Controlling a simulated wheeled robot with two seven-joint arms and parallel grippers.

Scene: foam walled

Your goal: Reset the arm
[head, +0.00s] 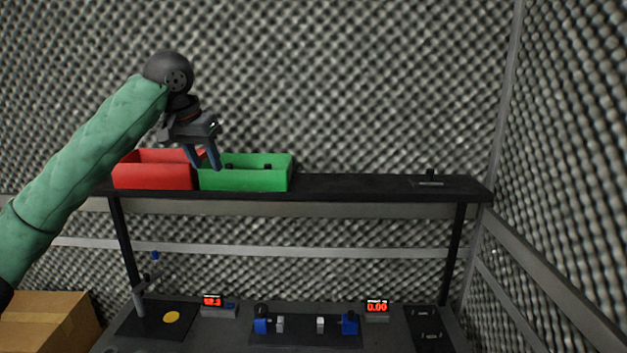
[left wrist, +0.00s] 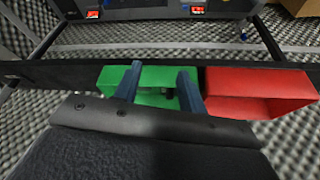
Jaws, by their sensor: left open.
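My left arm, in a green sleeve, comes in from the left in the head view. My left gripper (head: 205,166) points down, open, with its fingertips at the left end of the green bin (head: 260,181). The green bin holds small dark items. In the left wrist view the two fingers (left wrist: 160,82) stand apart in front of the green bin (left wrist: 150,97), with nothing clearly held between them. The red bin (head: 155,177) stands left of the green one on the shelf; it also shows in the left wrist view (left wrist: 258,88). My right gripper is in no view.
The black shelf (head: 350,187) is bare right of the green bin, except for a small dark fixture (head: 430,180) near its right end. Below, a bench carries displays (head: 377,307), blue-and-grey fixtures (head: 349,323) and a stand. A cardboard box (head: 48,322) sits lower left. Foam walls enclose the place.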

